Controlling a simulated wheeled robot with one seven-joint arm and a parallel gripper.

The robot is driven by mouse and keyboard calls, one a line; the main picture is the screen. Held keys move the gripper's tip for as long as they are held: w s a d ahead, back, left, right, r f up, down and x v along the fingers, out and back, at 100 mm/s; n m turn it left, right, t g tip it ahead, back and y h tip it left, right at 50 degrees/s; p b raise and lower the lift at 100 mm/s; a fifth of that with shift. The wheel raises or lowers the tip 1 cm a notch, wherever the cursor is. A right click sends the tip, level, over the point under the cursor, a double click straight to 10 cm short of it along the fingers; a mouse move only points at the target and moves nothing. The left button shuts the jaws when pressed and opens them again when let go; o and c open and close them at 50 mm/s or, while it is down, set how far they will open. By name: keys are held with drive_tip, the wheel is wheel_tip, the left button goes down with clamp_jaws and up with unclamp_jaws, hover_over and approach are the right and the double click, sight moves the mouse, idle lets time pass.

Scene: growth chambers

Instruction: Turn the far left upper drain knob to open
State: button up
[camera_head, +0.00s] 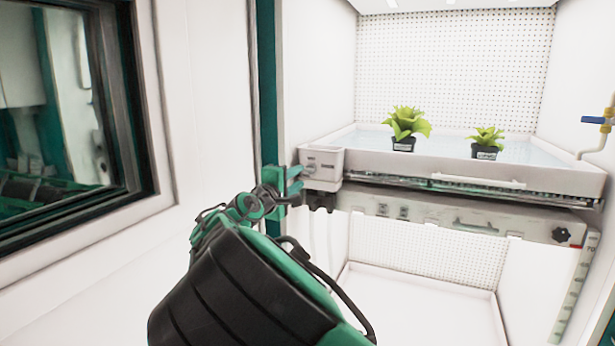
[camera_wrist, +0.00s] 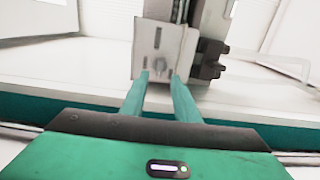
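The drain knob (camera_wrist: 160,66) is a small grey knob on the front of a pale box. The box (camera_head: 322,158) sits at the left front corner of the upper tray in the head view. My gripper (camera_head: 293,180) is right by the box's front in that view. In the wrist view my gripper (camera_wrist: 160,76) has its two green fingers apart, with the knob lined up between the tips. I cannot tell whether the fingers touch it. In the head view my gripper partly covers the box's front and the knob is hard to make out.
The upper tray (camera_head: 560,178) holds water and two potted plants (camera_head: 405,128) (camera_head: 486,143). A black knob (camera_head: 561,235) is on the panel below at right. A blue-handled valve (camera_head: 593,120) is at the far right. A green door post (camera_head: 267,90) stands just left of the box.

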sight(307, 171)
drive_tip(key=x, duration=0.6)
drive_tip(key=shift+w+d, duration=0.1)
drive_tip(key=shift+w, duration=0.25)
drive_tip(key=shift+c, duration=0.5)
